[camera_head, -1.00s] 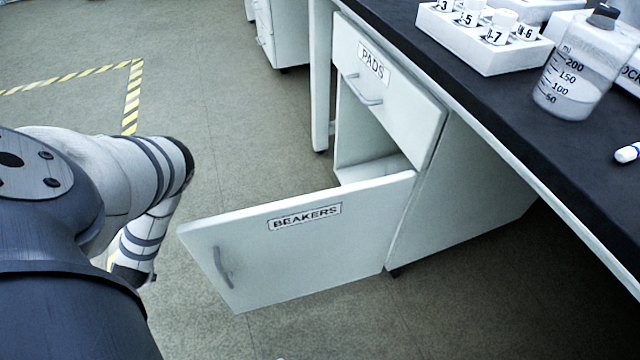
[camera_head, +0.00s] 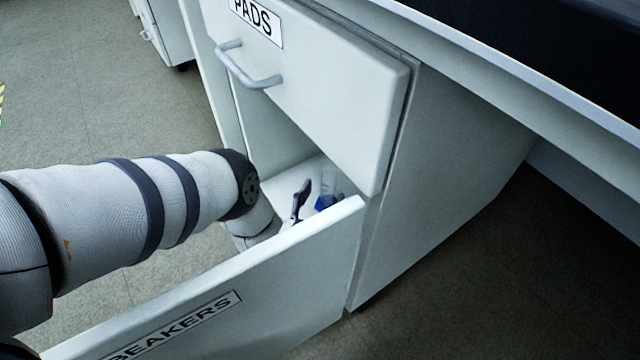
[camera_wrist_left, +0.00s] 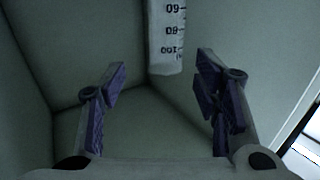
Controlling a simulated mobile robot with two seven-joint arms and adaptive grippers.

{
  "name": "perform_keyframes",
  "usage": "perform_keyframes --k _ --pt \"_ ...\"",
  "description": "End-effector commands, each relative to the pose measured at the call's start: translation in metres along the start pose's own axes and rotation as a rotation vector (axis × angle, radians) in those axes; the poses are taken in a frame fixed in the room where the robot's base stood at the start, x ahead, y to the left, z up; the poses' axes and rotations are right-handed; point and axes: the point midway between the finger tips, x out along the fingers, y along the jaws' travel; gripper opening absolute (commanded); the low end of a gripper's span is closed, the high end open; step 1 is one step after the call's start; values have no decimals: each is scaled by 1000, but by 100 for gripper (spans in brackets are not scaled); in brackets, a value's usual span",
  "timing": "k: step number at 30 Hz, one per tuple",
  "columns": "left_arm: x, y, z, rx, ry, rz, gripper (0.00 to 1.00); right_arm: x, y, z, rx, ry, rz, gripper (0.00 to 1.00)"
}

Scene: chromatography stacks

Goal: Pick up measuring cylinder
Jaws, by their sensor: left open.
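The measuring cylinder (camera_head: 329,184) is clear and stands inside the open lower cabinet, partly hidden by the door. My left gripper (camera_head: 303,188) reaches into the cabinet beside the cylinder; one dark finger shows clearly. In the left wrist view the gripper (camera_wrist_left: 161,72) is open, with nothing held between its fingers. My right gripper is not in view.
The open door labelled BEAKERS (camera_head: 315,270) stands in front of the compartment. The closed PADS drawer (camera_head: 330,90) overhangs it, with a handle (camera_head: 250,75) at its front. Cabinet walls (camera_wrist_left: 70,45) enclose the gripper closely. The dark bench top (camera_head: 560,50) is above right.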

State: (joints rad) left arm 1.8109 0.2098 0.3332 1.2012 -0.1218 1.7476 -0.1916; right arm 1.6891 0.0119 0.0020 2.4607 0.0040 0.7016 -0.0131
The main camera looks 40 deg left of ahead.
Motion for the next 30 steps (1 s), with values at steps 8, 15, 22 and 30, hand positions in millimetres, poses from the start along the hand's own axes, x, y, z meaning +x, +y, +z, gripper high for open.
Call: perform_keyframes --k 8,15,22,30 --pt "48 -9 -1 0 4 -4 56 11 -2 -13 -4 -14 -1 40" --pt "72 -9 -4 0 2 -2 56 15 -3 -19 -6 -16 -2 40" --pt "72 -10 -4 0 0 -2 38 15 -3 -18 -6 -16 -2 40" --pt "72 -10 -4 0 0 -2 0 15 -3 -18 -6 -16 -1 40"
